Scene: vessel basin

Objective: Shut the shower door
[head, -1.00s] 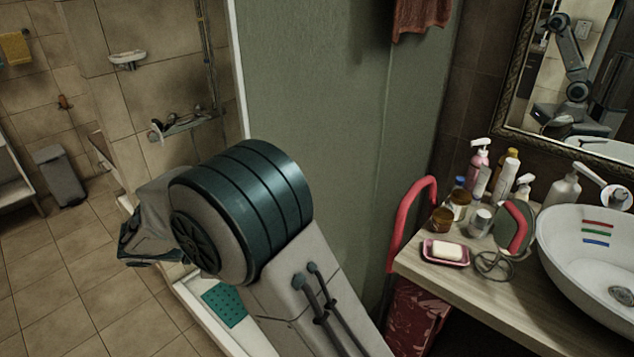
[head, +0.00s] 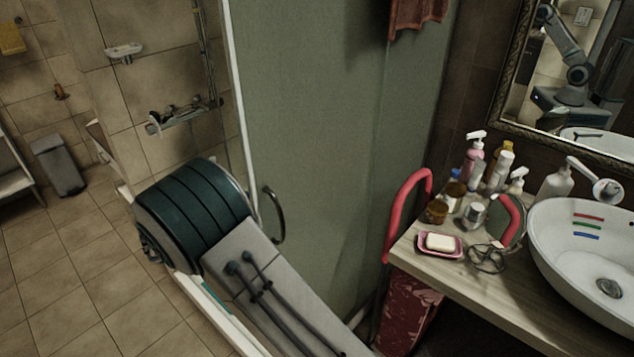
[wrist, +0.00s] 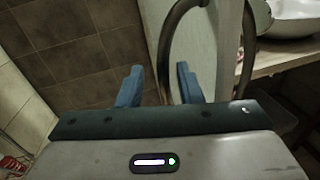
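The shower door (head: 310,130) is a tall greenish panel in the head view, with a pale vertical edge at its left. A dark curved handle (head: 280,222) shows low near that edge, just right of my arm's dark joint. In the wrist view, the door panel (wrist: 205,45) is ahead, with a dark curved handle bar (wrist: 164,45) along its left side and another dark bar at its right. My gripper (wrist: 158,88) is open, its two blue fingers apart with nothing seen held. The right finger overlaps the panel; contact cannot be told. The head view hides the gripper behind my arm.
A wooden counter (head: 447,268) with a basin (head: 590,235), bottles and a soap dish stands at right, beside a red-railed chair or frame (head: 402,205). The white shower tray edge (head: 235,325) runs low.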

